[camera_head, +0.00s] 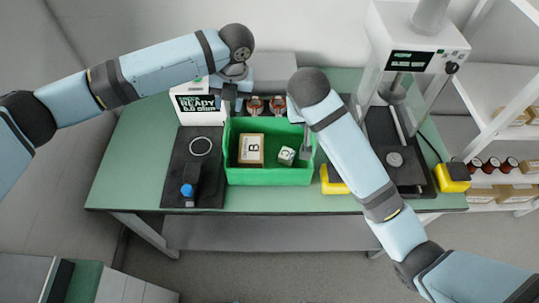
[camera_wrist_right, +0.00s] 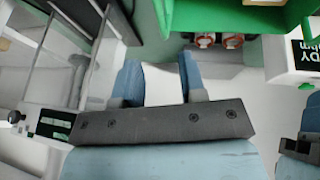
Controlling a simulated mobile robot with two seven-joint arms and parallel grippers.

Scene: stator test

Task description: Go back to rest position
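The task names no object, only a rest position. In the head view my left arm reaches in from the left, and its gripper (camera_head: 233,98) hangs at the back left of the green bin (camera_head: 268,177). Its fingers are small here, so I cannot tell whether they are apart. My right arm comes in from the lower right and bends at a dark joint above the bin's right side. My right gripper (camera_head: 306,148) points down by the bin's right wall, partly hidden by the arm. In the right wrist view, its two fingers (camera_wrist_right: 158,80) stand apart with nothing visible gripped.
A dark fixture with a blue knob (camera_head: 187,190) stands left, a test stand (camera_head: 410,60) right. Red-topped parts (camera_head: 265,106) sit behind the bin. White shelves (camera_head: 503,100) are at right.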

